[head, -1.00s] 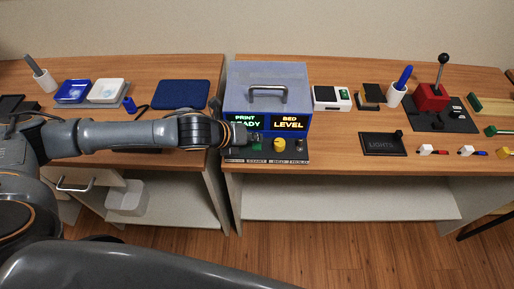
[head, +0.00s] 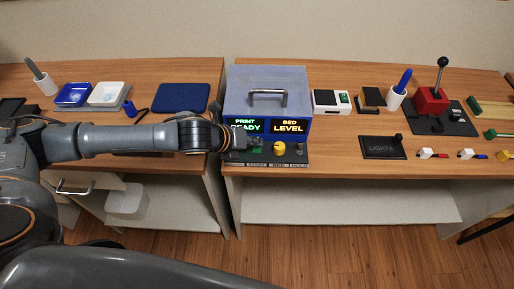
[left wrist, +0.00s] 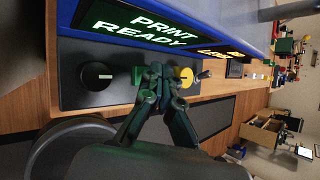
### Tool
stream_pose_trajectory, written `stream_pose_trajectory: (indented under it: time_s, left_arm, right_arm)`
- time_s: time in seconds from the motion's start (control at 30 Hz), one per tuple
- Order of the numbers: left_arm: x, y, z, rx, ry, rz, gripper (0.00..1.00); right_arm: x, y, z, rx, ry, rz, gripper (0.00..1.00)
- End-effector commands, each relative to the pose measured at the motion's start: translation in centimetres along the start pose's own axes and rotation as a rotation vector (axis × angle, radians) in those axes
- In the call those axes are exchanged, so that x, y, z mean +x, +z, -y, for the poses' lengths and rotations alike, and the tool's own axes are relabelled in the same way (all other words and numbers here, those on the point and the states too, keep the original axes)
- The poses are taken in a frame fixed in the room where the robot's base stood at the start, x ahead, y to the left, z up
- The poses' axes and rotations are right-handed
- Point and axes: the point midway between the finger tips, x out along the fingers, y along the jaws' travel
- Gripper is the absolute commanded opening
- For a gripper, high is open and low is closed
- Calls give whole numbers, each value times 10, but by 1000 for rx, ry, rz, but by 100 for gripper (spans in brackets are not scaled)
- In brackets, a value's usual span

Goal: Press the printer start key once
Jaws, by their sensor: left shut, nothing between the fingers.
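The printer (head: 265,85) is a blue box with a grey lid and handle, and its lit screens read PRINT READY and BED LEVEL. In front is a dark control panel (head: 297,160) with a green key (head: 258,149) and a yellow knob (head: 279,148). My left gripper (left wrist: 157,72) is shut and empty, with its fingertips over the panel. In the left wrist view, the green key (left wrist: 137,75) shows beside the fingertips and is partly hidden; I cannot tell whether they touch. The yellow knob (left wrist: 186,76) is on their other side. My right gripper is not in view.
A black round knob (left wrist: 97,76) sits on the same panel. Right of the printer are a white box (head: 331,101), a LIGHTS plate (head: 383,146) and a red lever base (head: 431,98). A blue mat (head: 181,96) lies on the left desk, past a gap.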

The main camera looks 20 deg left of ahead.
Motion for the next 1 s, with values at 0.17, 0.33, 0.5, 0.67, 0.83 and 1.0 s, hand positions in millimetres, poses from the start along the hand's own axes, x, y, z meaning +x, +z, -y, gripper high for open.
stream_pose_trajectory:
  time_s: [0.17,0.33,0.5,0.67,0.83,1.0]
  left_arm:
    - [0,0,0,0,0,0,0]
    - [0,0,0,0,0,0,0]
    - [3,-2,-2,-1,0,-1,0]
    - [6,-4,-4,0,1,0,0]
    - [6,-4,-4,0,0,0,0]
    - [6,-4,-4,0,0,0,0]
  right_arm:
    - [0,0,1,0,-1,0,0]
    - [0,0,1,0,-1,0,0]
    - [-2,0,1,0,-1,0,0]
    - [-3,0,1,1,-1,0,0]
    - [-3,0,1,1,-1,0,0]
    - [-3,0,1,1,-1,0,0]
